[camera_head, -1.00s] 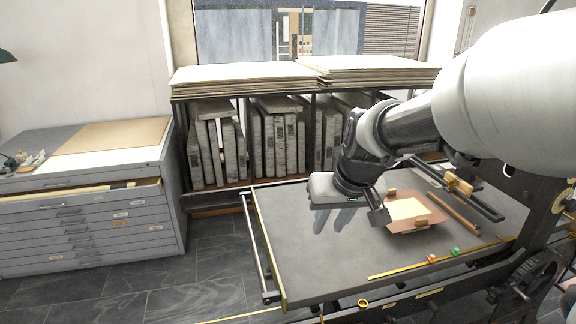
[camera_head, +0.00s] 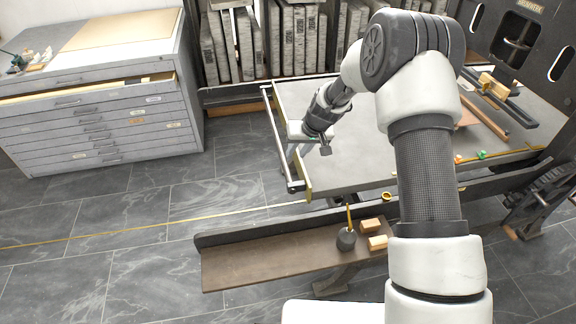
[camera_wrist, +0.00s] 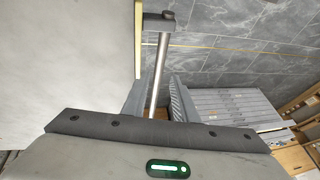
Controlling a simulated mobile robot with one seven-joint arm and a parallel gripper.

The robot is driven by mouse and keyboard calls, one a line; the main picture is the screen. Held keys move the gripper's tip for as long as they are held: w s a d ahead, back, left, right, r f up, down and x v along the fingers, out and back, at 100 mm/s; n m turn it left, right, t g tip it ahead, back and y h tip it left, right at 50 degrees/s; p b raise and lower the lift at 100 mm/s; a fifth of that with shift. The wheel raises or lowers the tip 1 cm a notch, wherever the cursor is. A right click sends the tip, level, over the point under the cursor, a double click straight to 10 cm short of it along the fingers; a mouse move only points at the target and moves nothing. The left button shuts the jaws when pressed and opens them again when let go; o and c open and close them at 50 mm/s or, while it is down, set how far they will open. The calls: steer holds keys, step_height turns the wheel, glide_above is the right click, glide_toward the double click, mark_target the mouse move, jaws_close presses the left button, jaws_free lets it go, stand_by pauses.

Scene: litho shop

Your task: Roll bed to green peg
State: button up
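The press bed (camera_head: 350,165) is a flat grey slab on a dark frame. A metal bar (camera_head: 279,140) runs along its left end and also shows in the wrist view (camera_wrist: 157,75). The green peg (camera_head: 481,154) stands by the bed's front rail, right of an orange peg (camera_head: 457,158). My gripper (camera_head: 291,152) is low at the bed's left end, at the bar. In the wrist view its fingers (camera_wrist: 156,100) are apart, with the bar between them and gaps visible. My arm hides part of the bed and front rail.
A brown side ledge (camera_head: 260,262) holds a dark-based tool (camera_head: 346,238) and two small wooden blocks (camera_head: 377,243). A grey drawer cabinet (camera_head: 95,110) stands at the left with one drawer ajar. Tiled floor (camera_head: 150,200) left of the bed is clear, with a yellow line across it.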

mark_target(287, 167)
steer(key=x, duration=1.1)
steer(key=shift+a+f, duration=0.15)
steer(key=shift+f, duration=0.05)
jaws_close()
